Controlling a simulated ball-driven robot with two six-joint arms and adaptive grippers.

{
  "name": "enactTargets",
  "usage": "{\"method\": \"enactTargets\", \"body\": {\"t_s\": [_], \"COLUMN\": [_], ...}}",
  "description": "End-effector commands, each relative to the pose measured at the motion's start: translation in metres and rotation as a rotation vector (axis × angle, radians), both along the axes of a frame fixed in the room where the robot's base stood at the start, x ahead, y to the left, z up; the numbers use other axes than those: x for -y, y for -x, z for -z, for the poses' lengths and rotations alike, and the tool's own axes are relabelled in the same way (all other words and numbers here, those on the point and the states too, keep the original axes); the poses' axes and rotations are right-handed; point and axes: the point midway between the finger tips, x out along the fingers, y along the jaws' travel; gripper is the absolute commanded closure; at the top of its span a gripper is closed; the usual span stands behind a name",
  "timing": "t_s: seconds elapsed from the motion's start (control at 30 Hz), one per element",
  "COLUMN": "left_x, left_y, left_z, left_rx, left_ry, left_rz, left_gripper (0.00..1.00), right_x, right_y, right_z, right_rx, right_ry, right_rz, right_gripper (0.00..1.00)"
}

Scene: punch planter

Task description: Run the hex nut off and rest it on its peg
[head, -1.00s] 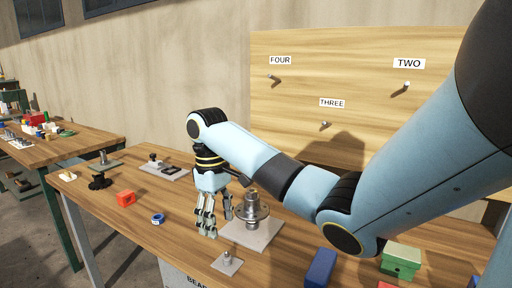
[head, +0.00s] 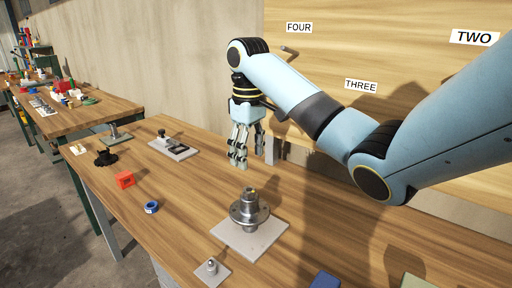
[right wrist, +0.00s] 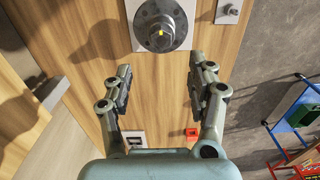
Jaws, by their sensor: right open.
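A grey metal flanged hub (head: 249,212) stands upright on a square grey plate (head: 268,240). A hex nut (head: 250,195) appears to sit at its top; the right wrist view shows the hex nut (right wrist: 160,37) at the hub's centre around a yellow spot. A small plate with a short upright peg (head: 211,266) lies in front and to the left of the hub; the peg (right wrist: 229,10) is at the top of the right wrist view. My right gripper (head: 248,160) is open and empty, fingers down, behind the hub and apart from it. My left gripper is not in view.
A red block (head: 125,180) and a blue ring (head: 151,207) lie left of the hub. A black knob (head: 105,157) and a grey fixture plate (head: 175,150) stand farther back. A wooden board labelled THREE (head: 361,86) rises behind my right arm. Bench space between is clear.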

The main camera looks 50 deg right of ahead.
Motion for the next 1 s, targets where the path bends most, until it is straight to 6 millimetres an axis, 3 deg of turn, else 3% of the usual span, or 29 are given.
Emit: {"method": "enactTargets", "body": {"t_s": [0.03, 0.3, 0.63, 1.0], "left_x": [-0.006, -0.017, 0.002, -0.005], "left_y": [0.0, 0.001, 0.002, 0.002], "left_z": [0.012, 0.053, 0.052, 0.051], "left_rx": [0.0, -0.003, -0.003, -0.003], "left_ry": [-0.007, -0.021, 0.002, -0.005], "left_rz": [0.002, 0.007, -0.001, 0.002], "left_gripper": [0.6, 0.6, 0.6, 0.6], "right_x": [0.0, 0.0, 0.0, 0.0], "right_y": [0.0, 0.001, 0.0, 0.0], "right_z": [0.013, 0.058, 0.095, 0.1], "right_rx": [-0.001, -0.003, -0.001, -0.001], "right_ry": [-0.001, -0.001, 0.0, 0.0], "right_rz": [0.0, 0.0, 0.0, 0.0], "right_gripper": [0.42, 0.42, 0.42, 0.44]}}
